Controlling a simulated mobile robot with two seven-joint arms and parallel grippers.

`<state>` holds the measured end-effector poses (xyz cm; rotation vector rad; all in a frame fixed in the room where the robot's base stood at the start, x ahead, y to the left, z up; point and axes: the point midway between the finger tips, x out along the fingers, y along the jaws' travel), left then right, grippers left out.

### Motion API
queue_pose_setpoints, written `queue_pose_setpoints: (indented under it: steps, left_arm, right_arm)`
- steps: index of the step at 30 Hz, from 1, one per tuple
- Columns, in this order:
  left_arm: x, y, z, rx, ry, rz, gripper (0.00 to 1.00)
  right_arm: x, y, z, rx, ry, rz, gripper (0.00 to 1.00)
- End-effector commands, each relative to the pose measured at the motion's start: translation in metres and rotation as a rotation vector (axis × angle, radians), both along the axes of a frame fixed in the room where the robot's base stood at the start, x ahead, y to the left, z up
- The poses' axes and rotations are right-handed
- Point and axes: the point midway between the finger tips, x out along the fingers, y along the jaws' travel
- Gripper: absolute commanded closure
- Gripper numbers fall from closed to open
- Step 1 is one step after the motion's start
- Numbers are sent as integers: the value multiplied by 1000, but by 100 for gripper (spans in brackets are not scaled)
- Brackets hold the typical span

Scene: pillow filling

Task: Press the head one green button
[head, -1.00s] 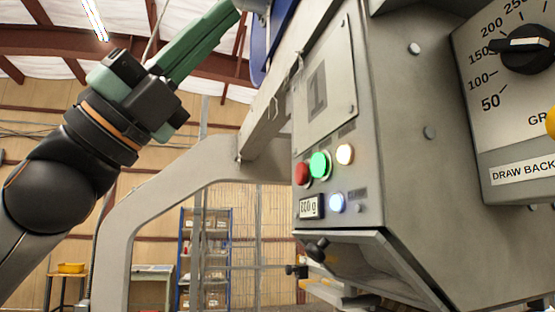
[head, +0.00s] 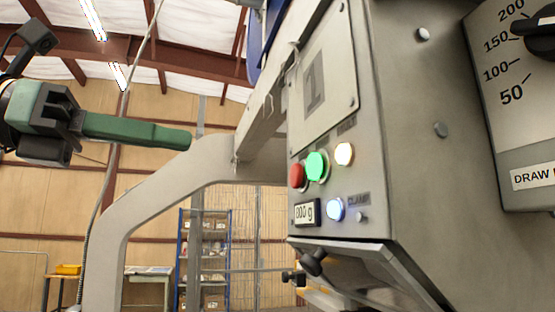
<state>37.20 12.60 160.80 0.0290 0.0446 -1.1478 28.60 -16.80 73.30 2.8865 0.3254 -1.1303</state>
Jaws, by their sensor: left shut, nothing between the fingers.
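The green button (head: 316,166) is a lit round button on the grey panel of the machine head marked 1 (head: 315,88). It sits between a red button (head: 296,175) and a pale yellow one (head: 344,154). A blue-white button (head: 336,209) is below it. My left gripper (head: 188,139) is at the left, with green fingers shut together and nothing in them. The fingers point right towards the panel, and a clear gap in the picture separates their tips from the green button. My right gripper is not in view.
A small display (head: 307,213) sits under the buttons, and dark knobs (head: 313,262) stick out below it. A curved grey frame (head: 150,195) rises at the left of the panel. A dial panel (head: 510,120) is at the right. Shelves (head: 203,250) stand far behind.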

Motion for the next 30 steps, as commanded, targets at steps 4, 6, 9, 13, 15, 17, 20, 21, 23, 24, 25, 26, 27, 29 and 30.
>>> queue_pose_setpoints:
  steps: [4, 6, 9, 13, 15, 17, 20, 21, 23, 24, 25, 26, 27, 29, 30]
  left_arm:
    - [2, 2, -1, 10, 5, 10, 100]
    - [2, 2, -1, 9, 5, 10, 100]
    - [2, 1, -1, 9, 5, 9, 100]
    - [3, -1, -1, 9, 5, 8, 100]
    - [5, -6, -2, 10, 5, 7, 100]
    - [8, -13, -2, 11, 6, 6, 100]
    - [15, -29, -3, 11, 6, 5, 100]
    - [18, -36, -3, 12, 6, 5, 100]
    - [23, -49, -4, 12, 5, 4, 100]
    - [27, -57, -4, 11, 5, 5, 100]
    - [30, -63, -4, 12, 6, 5, 100]
    - [33, -69, -5, 12, 6, 4, 100]
    - [36, -76, -5, 11, 6, 5, 100]
    - [41, -87, -6, 11, 6, 4, 100]
    - [45, -94, -6, 11, 6, 6, 100]
  right_arm:
    - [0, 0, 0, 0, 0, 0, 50]
    - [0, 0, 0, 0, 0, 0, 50]
    - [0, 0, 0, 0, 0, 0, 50]
    - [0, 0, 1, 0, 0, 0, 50]
    - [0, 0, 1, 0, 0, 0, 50]
    - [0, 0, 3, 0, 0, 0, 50]
    - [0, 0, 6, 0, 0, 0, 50]
    - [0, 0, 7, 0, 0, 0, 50]
    - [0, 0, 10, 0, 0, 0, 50]
    - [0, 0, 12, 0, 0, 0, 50]
    - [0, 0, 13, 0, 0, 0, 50]
    - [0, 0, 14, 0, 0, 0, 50]
    - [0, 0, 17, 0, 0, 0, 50]
    - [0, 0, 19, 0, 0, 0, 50]
    - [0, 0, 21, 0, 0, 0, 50]
